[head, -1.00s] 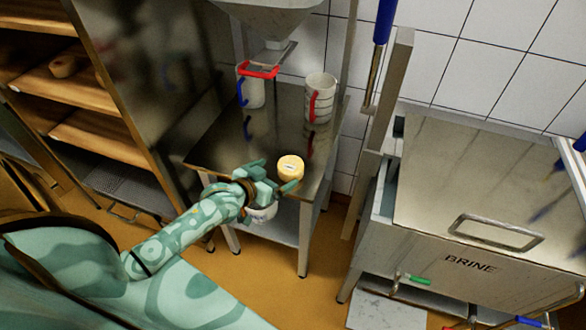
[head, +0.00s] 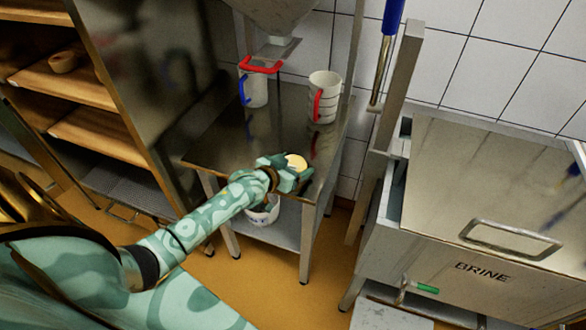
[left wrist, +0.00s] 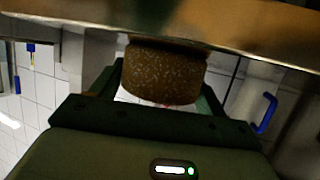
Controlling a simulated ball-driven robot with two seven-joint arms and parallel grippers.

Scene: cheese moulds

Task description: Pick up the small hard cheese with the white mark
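A small round cheese with a pale yellow top (head: 297,161) is at the right part of the steel table. I cannot make out a white mark on it now. In the left wrist view the cheese (left wrist: 165,72) shows as a brown, speckled side between my two dark green fingers, close to both. My left gripper (head: 291,172) is at the cheese and hides its near side in the head view. I cannot tell whether the fingers press on it. My right gripper is out of view.
The steel table (head: 215,150) carries a white jug with a blue handle (head: 255,92) and a white jug with a red handle (head: 323,100) behind the cheese. The brine tank (head: 460,240) stands at the right. Wooden shelves (head: 75,85) are at the left.

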